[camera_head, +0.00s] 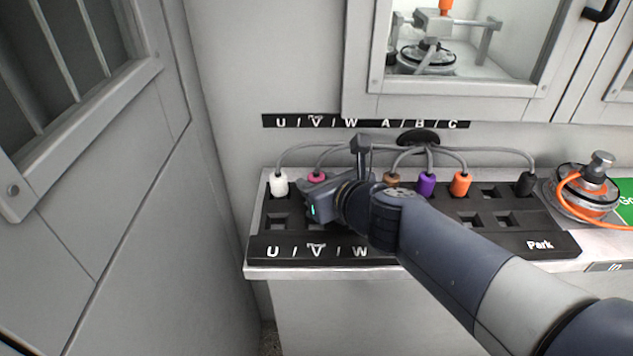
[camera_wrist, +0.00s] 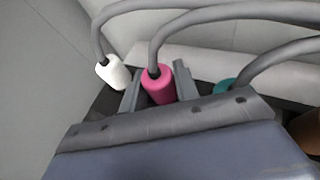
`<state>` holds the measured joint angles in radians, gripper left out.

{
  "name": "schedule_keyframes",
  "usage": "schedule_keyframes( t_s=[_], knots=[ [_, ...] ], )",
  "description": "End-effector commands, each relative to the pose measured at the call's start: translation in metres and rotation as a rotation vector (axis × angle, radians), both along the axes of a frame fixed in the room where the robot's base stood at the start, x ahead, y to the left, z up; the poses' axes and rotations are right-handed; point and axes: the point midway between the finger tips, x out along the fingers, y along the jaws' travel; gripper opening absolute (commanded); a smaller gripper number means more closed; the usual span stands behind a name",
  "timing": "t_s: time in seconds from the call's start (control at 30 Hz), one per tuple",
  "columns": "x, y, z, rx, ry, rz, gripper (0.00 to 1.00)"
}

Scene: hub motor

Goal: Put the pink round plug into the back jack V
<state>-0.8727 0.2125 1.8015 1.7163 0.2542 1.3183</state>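The pink round plug (camera_head: 316,177) stands in the back row of the dark jack board, second from the left, in line with the V of the upper label; its lower part is hidden by my gripper. In the wrist view the pink plug (camera_wrist: 158,84) is upright between the two fingers of my gripper (camera_wrist: 158,88), which lie close against its sides, with its cable rising from the top. In the head view my gripper (camera_head: 314,190) reaches the plug from the front right. The back jack V itself is hidden under the plug and gripper.
A white plug (camera_head: 280,184) stands just left, and a teal plug (camera_wrist: 226,86) right of the gripper. Brown (camera_head: 392,180), purple (camera_head: 426,184), orange (camera_head: 460,184) and black (camera_head: 525,183) plugs stand further right. Cables arch behind. A hub motor (camera_head: 585,190) sits at the right. Front jacks look empty.

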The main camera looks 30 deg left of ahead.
Motion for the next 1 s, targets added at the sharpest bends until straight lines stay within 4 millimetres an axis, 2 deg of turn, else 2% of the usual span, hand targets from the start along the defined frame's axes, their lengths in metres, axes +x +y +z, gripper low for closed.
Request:
schedule_keyframes(
  t_s=[0.07, 0.43, 1.0],
  knots=[
    [0.000, 0.000, 0.000, -0.001, 0.000, 0.000, 0.36],
    [-0.001, -0.002, 0.006, 0.000, 0.000, -0.001, 0.36],
    [-0.038, -0.086, 0.046, 0.000, -0.001, -0.003, 0.36]
  ],
)
